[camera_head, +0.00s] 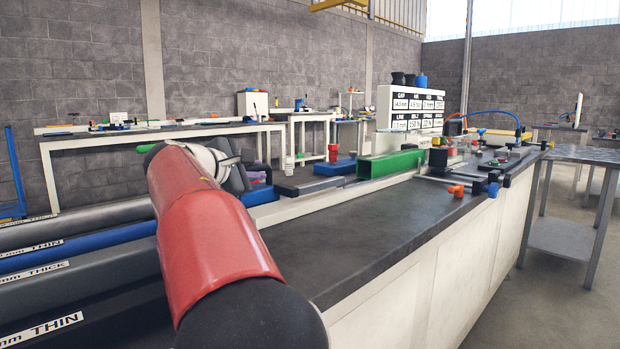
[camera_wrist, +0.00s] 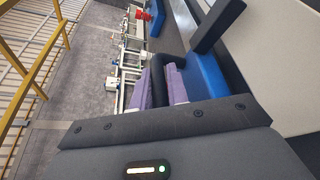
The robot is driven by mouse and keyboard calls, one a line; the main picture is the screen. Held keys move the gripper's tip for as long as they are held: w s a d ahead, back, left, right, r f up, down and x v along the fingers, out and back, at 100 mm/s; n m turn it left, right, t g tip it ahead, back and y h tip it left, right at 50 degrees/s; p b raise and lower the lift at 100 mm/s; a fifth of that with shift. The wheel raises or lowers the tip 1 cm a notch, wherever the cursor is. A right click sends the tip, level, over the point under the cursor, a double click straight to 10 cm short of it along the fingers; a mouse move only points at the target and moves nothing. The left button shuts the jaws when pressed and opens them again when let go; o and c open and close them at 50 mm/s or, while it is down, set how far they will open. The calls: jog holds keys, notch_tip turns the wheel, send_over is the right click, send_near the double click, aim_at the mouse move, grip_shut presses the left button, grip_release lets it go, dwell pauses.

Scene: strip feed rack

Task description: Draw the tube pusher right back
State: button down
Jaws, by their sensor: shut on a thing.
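In the wrist view my gripper (camera_wrist: 162,86) has two purple finger pads, one on each side of a dark rounded handle (camera_wrist: 157,68). The pads are closed on this handle. Just right of it is a blue block (camera_wrist: 207,74), which appears to belong with the handle as the tube pusher; their join is hidden by my gripper. In the head view my gripper (camera_head: 257,177) is small, dark and purple behind my red forearm. The blue block (camera_head: 258,198) shows below it, at the rack's pale rail. The handle is hidden there.
A long white rail (camera_head: 320,199) runs along the dark bench top (camera_head: 370,229). A green channel (camera_head: 390,162) stands farther along it, near a fixture with small coloured parts (camera_head: 480,160). Labelled tubes (camera_head: 70,250) lie at left. The near bench top is clear.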

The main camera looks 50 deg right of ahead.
jog(key=c, duration=1.4)
grip_release()
jog(key=shift+v, duration=3)
